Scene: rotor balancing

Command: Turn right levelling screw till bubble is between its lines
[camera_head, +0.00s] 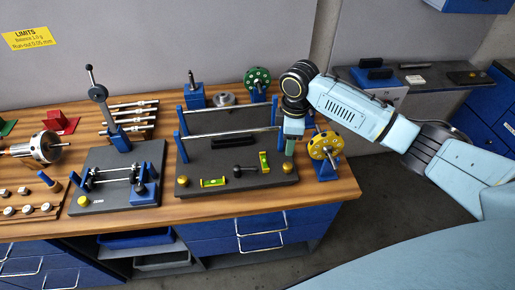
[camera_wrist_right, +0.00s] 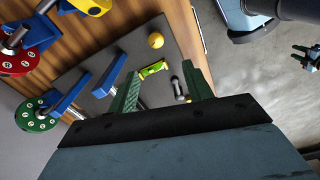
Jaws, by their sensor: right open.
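The right levelling screw has a brass ball knob (camera_head: 287,167) at the front right corner of the dark balancing stand (camera_head: 235,190). The knob also shows in the right wrist view (camera_wrist_right: 156,40). A yellow-green level vial (camera_head: 264,161) lies just left of it, also seen in the wrist view (camera_wrist_right: 153,69). A second vial (camera_head: 213,182) lies near the front edge. The bubbles are too small to read. My right gripper (camera_head: 289,148) points down above the stand's right side, behind the knob, open and empty, its green fingers (camera_wrist_right: 160,86) apart.
Two rails (camera_head: 235,133) on blue posts cross the stand. A black dumbbell-shaped piece (camera_head: 244,169) lies between the vials. A yellow rotor (camera_head: 325,146) stands close right of my gripper. A small gripper-like shape (camera_wrist_right: 304,56) shows far off in the wrist view.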

